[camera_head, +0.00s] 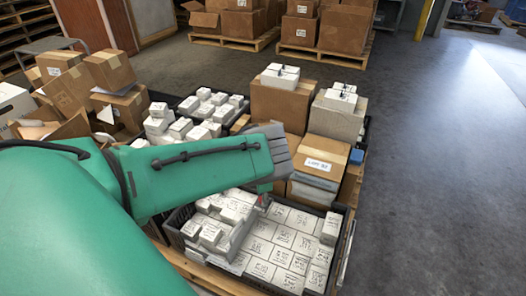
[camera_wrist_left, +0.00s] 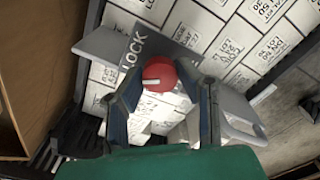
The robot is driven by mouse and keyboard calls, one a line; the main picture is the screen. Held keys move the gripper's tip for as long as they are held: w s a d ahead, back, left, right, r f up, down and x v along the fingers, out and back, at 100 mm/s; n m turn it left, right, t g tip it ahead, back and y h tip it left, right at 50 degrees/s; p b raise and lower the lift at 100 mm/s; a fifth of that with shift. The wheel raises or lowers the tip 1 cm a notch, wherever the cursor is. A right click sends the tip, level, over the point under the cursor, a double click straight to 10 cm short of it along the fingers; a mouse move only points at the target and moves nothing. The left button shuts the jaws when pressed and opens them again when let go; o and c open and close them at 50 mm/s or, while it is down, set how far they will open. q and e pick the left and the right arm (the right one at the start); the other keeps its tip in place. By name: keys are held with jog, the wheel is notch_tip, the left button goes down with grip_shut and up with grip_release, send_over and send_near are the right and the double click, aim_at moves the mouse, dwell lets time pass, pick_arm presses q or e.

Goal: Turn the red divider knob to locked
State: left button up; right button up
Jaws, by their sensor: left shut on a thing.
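The red divider knob (camera_wrist_left: 160,72) sits between the two fingers of my left gripper (camera_wrist_left: 163,92) in the left wrist view, and the gripper is shut on it. A white mark shows on the knob's lower left part. The grey divider (camera_wrist_left: 187,58) carries the word LOCK up and to the left of the knob. In the head view, a small red bit of the knob (camera_head: 262,201) shows beneath the end of my left arm, where the gripper (camera_head: 265,188) is mostly hidden. My right gripper is not in view.
A black crate (camera_head: 345,226) holds rows of white labelled boxes (camera_head: 287,238) around the divider. Brown cartons (camera_head: 321,157) stand close behind the gripper. More cartons (camera_head: 76,88) are stacked at the left. The grey floor at the right (camera_head: 440,170) is clear.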

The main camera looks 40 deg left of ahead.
pick_arm(q)
jog(key=shift+w+r, duration=0.15)
jog(key=shift+w, duration=0.2)
jog(key=o, duration=1.1)
jog(key=shift+o, duration=0.2)
jog(key=shift+s, duration=0.1)
notch_tip(320, 180, up, 12)
jog(key=shift+f, duration=0.25)
jog(key=shift+s, duration=0.1)
